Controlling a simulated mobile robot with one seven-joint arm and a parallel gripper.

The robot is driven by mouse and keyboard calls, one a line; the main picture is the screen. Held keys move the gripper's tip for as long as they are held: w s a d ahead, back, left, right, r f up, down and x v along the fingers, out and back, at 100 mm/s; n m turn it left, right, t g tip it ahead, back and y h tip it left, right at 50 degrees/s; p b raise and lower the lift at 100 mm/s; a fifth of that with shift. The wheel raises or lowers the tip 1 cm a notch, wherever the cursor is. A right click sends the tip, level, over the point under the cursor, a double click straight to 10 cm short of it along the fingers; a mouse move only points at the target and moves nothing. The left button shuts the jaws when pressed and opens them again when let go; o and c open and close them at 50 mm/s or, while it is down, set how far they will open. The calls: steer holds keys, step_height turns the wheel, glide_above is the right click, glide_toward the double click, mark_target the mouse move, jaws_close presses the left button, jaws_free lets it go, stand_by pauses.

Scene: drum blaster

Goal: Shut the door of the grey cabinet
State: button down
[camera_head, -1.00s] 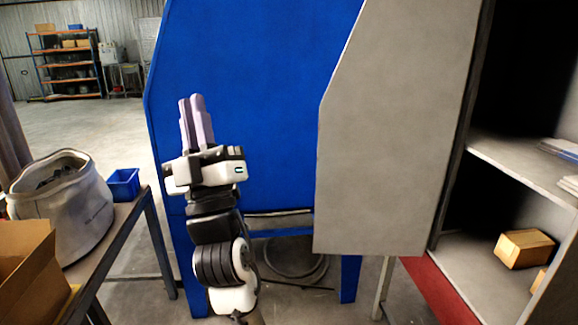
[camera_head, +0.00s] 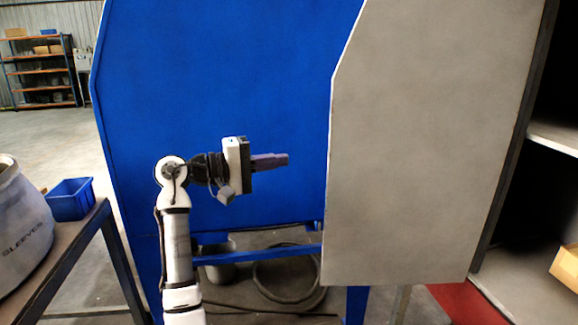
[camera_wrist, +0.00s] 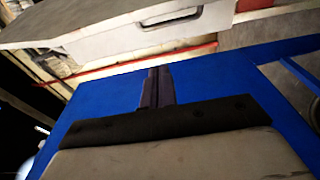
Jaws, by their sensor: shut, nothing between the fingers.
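The grey cabinet (camera_head: 503,287) stands at the right edge of the head view, its shelves exposed. A large flat grey panel (camera_head: 425,150), which looks like its open door, reaches left from it across part of the blue machine. My gripper (camera_head: 288,159) points right, its fingers together and empty. In the picture it is left of the panel's left edge, apart from it. The closed fingers show in the wrist view (camera_wrist: 158,75) over blue. A grey surface with a dark handle-like slot (camera_wrist: 172,17) lies beyond them; I cannot tell for sure what it is.
The blue machine (camera_head: 230,90) fills the middle behind my arm. A hose (camera_head: 285,290) and a bucket (camera_head: 218,268) lie under it. Open floor lies at the far left.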

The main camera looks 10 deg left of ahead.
steer(key=s+p+x, duration=0.1)
steer(key=x, duration=0.9)
steer(key=shift+s+d, duration=0.15)
steer(key=shift+s, duration=0.7)
steer(key=shift+s+d, duration=0.15)
steer(key=shift+s, duration=0.75)
